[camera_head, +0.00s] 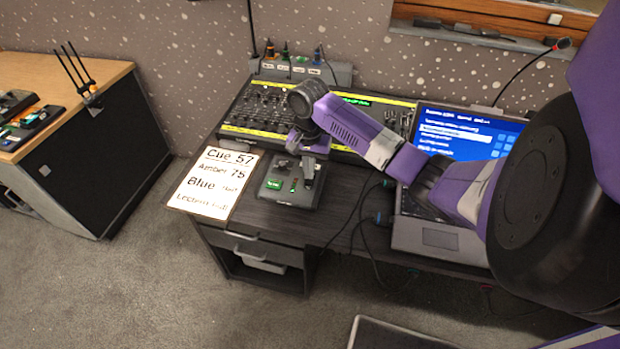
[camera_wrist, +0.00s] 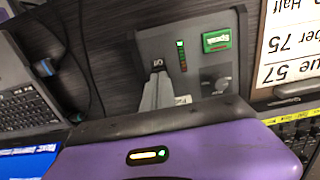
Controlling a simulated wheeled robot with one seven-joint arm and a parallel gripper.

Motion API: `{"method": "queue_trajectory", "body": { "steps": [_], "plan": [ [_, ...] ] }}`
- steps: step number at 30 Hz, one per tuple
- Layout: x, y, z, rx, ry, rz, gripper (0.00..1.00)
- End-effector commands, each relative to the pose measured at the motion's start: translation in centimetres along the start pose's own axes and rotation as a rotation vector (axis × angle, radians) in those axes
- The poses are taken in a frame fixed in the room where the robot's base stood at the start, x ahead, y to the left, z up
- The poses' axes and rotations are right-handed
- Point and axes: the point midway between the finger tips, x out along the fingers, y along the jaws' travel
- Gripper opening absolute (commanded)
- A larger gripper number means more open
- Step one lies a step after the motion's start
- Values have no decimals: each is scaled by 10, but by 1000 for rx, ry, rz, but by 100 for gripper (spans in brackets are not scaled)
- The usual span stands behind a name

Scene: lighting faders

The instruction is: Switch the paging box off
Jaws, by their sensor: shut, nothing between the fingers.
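The paging box (camera_head: 287,197) is a small dark box on the desk, right of the cue sheet. In the wrist view its dark face (camera_wrist: 200,53) carries a lit green label (camera_wrist: 217,40), a column of small red and green lights (camera_wrist: 181,55), a dark knob (camera_wrist: 214,83) and what looks like an "ON" mark (camera_wrist: 158,61). My gripper (camera_head: 308,172) is over the right part of the box. In the wrist view my shut, empty gripper (camera_wrist: 158,80) points at the spot just below the "ON" mark. The fingers hide any switch there; contact cannot be told.
A cue sheet (camera_head: 213,183) lies left of the box. A mixing desk with faders (camera_head: 262,108) stands behind it. An open laptop (camera_head: 440,236) is on the right, with cables (camera_head: 362,225) between it and the box. The desk has an open shelf below.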

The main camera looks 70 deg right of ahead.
Motion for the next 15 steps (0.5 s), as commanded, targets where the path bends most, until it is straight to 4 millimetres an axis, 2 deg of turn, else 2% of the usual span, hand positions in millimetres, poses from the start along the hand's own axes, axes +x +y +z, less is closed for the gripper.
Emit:
{"method": "queue_trajectory", "body": {
  "steps": [15],
  "plan": [
    [7,0,0,0,0,0,0]
  ]
}}
